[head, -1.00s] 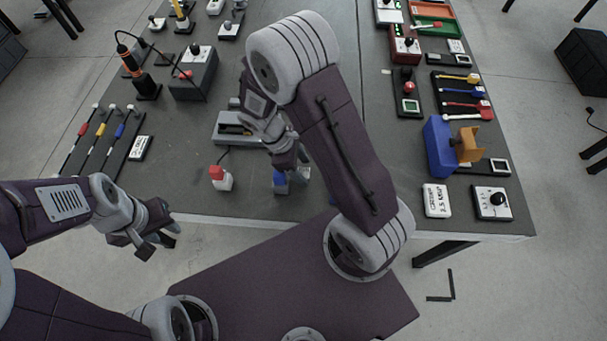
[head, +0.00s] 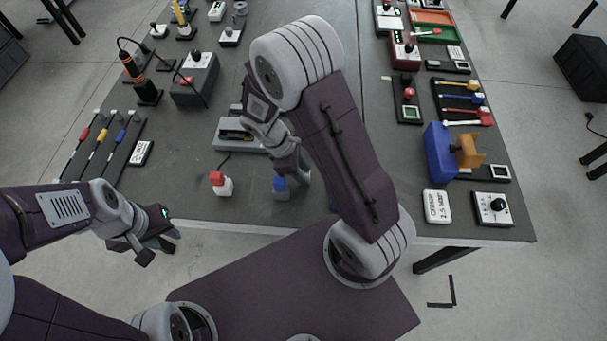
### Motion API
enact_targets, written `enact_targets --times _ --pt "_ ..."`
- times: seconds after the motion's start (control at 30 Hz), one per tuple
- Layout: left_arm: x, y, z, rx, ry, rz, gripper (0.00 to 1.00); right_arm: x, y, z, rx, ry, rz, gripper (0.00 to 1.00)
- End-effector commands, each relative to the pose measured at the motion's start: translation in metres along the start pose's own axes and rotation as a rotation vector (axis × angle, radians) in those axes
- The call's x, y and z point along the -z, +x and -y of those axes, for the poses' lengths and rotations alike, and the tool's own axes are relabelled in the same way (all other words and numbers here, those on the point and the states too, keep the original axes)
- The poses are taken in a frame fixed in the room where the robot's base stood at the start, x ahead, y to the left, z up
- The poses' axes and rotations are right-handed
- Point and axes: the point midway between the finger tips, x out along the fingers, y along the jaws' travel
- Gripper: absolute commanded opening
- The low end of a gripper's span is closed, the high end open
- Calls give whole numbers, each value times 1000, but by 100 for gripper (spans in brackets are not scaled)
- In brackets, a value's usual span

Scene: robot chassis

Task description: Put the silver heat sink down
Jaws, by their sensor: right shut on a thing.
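My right gripper (head: 294,170) points down over the near middle of the table, beside a small block with a blue top (head: 281,185). Its fingers are largely hidden by its own wrist. I cannot make out the silver heat sink clearly; what the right gripper holds is hidden. A grey fixture (head: 225,143) with a dark slot lies just left of the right gripper, partly covered by it. My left gripper (head: 159,250) hangs off the table's near left edge, with its fingers apart and empty.
A white block with a red top (head: 221,183) stands left of the blue-topped block. A grey box with a knob (head: 195,79) and a slider rack (head: 105,148) are at left. A blue block with an orange part (head: 438,150) stands at right. The table's near edge is close.

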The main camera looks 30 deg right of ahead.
Motion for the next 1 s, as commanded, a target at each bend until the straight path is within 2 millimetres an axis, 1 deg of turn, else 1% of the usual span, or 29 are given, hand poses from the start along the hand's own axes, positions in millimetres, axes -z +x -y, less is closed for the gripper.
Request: enact_targets --times 0.03,0.1,0.17,0.4,0.5,0.6,0.7,0.83,0.93,1.0 --pt "0 -3 0 0 0 0 36 -4 -10 -1 -3 2 -2 0" --pt "1 -6 0 0 0 0 36 -9 -23 -1 -3 1 -3 0" --pt "0 -5 0 0 0 0 36 -20 -26 7 0 1 0 0" --pt "1 -10 0 0 0 0 36 -74 -40 42 -2 3 -2 0" --pt "1 -13 0 0 0 0 36 -93 -45 55 -1 2 -1 0" --pt "2 -15 0 0 0 0 36 -107 -48 64 -1 2 -1 0" --pt "2 -16 0 0 0 0 36 -116 -50 70 0 1 0 0" --pt "2 -16 0 0 0 0 36 -120 -50 73 0 0 1 0" --pt "2 -19 0 0 0 0 36 -119 -53 71 4 14 0 0" --pt "3 -25 0 0 0 0 36 -116 -61 65 18 59 -1 0"
